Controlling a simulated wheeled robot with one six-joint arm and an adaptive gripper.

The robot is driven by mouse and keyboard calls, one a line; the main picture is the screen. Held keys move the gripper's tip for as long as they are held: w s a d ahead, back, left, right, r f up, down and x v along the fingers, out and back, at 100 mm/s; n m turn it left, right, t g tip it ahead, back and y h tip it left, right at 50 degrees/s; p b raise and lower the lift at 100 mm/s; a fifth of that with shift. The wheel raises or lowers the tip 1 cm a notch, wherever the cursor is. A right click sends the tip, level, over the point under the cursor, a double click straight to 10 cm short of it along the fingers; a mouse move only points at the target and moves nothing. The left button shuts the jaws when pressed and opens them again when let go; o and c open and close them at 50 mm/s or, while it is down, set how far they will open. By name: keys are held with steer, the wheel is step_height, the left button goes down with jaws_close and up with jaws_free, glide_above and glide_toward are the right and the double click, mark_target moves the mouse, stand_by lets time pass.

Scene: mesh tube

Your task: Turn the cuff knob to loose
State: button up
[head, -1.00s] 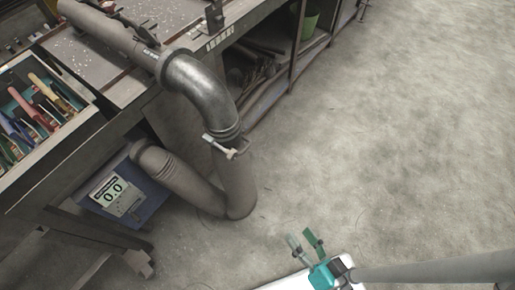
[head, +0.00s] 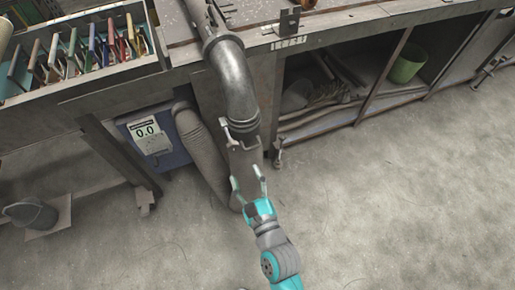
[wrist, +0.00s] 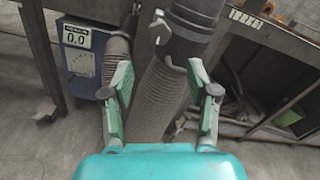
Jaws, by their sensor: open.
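A bent metal duct (head: 232,80) comes down from the bench, with a dark cuff (head: 243,124) at its lower end. A mesh tube (head: 243,160) hangs from that cuff. The pale cuff knob (head: 226,124) sits on the cuff's left side in the head view. In the wrist view the knob (wrist: 159,27) shows at the top, left of the dark cuff (wrist: 188,38). My gripper (head: 249,182) is open and empty, below and apart from the knob. In the wrist view its fingers (wrist: 160,85) stand on either side of the mesh tube.
A blue box with a 0.0 display (head: 148,137) stands under the bench, left of the tube. A tray of coloured tools (head: 85,55) is at the upper left. A dark bucket (head: 30,213) stands at the lower left. The floor at right (head: 400,210) is clear.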

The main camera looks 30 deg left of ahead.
mark_target(234, 148)
steer(key=shift+m, duration=0.3)
steer(key=x, duration=1.1)
steer(key=shift+a+r, duration=0.2)
jaws_close()
